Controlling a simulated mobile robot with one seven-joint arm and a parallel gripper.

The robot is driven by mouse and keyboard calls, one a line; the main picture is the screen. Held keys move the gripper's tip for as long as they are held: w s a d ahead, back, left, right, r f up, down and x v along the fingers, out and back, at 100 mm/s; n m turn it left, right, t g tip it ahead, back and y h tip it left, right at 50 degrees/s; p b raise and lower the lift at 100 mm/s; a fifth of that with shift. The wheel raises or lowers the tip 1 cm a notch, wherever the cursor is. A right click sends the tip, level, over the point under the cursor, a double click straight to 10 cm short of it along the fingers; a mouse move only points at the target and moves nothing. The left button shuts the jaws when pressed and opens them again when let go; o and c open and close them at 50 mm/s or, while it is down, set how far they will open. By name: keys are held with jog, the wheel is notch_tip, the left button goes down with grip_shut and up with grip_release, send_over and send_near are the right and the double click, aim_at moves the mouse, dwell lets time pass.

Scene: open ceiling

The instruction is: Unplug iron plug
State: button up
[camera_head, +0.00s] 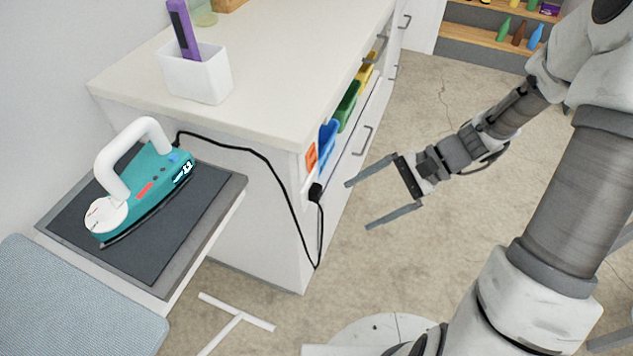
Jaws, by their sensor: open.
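The iron plug (316,191) is a small black plug at the front corner edge of the white cabinet, just below an orange patch. Its black cord (272,172) hangs down in a loop and runs back to the iron. The teal and white iron (148,190) rests on a dark mat on a small stand at the left. My gripper (356,204) is open and empty, to the right of the plug, with its two grey fingers pointing left toward it. A gap separates the fingertips from the plug. The socket behind the plug cannot be made out.
The white cabinet (262,92) has drawer handles and an open shelf with blue, green and yellow items beside the plug. A white cup (195,76) with a purple object stands on top. A blue-grey ironing surface (75,305) is at lower left. The floor right of the cabinet is clear.

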aim_at(320, 194)
jog(key=w+f+m+t+y, duration=0.3)
jog(key=f+m+t, duration=0.1)
jog(key=f+m, duration=0.2)
jog(key=w+f+m+t+y+b, duration=0.1)
jog(key=w+f+m+t+y, duration=0.2)
jog(key=f+m+t, duration=0.1)
jog(key=shift+w+f+m+y, duration=0.4)
jog(key=shift+f+m, duration=0.5)
jog(key=shift+f, duration=0.15)
jog(key=shift+b+x, duration=0.35)
jog(key=shift+x, duration=4.2)
jog(key=shift+s+p, duration=0.1)
jog(key=shift+p, duration=0.2)
jog(key=shift+c, duration=0.2)
grip_shut()
